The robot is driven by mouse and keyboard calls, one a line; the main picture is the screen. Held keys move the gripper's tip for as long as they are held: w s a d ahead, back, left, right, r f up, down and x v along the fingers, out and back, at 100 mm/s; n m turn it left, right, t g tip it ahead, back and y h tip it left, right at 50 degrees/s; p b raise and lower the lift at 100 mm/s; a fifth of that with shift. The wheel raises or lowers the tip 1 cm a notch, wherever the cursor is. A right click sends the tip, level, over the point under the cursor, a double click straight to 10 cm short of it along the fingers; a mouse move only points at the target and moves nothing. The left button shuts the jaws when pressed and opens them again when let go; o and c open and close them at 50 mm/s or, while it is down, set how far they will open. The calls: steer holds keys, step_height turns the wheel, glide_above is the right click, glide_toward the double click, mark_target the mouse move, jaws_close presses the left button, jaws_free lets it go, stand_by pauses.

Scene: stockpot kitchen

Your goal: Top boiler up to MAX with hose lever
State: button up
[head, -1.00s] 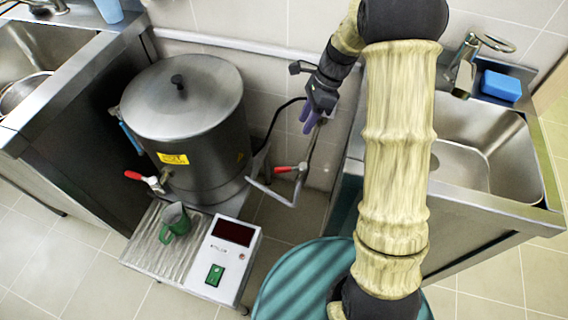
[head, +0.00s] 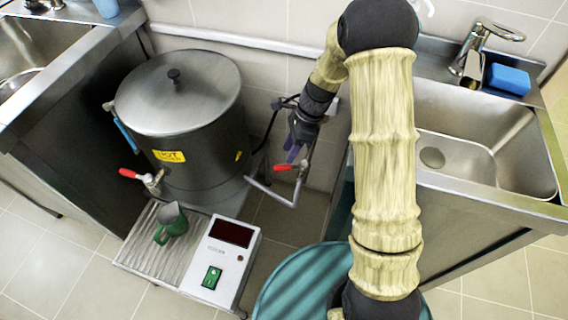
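The boiler (head: 200,145) is a large grey metal drum with its lid (head: 178,95) on and a yellow label on its front. A blue strip (head: 125,135) runs up its left side; no MAX mark or level is readable there. A red hose lever (head: 284,167) sits on the grey pipework at the boiler's right. My gripper (head: 292,153), with purple fingers, points down just above the red lever, very close to it. I cannot tell whether they touch or how far the fingers are apart.
A red-handled tap (head: 138,176) is on the boiler's front left. Sinks flank the boiler; the right sink (head: 470,130) has a blue sponge (head: 508,79).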

mark_target(282, 166)
steer(key=b+x, duration=0.1)
steer(key=x, duration=0.4)
steer(key=shift+s+f, duration=0.1)
steer(key=shift+f, duration=0.05)
jaws_close()
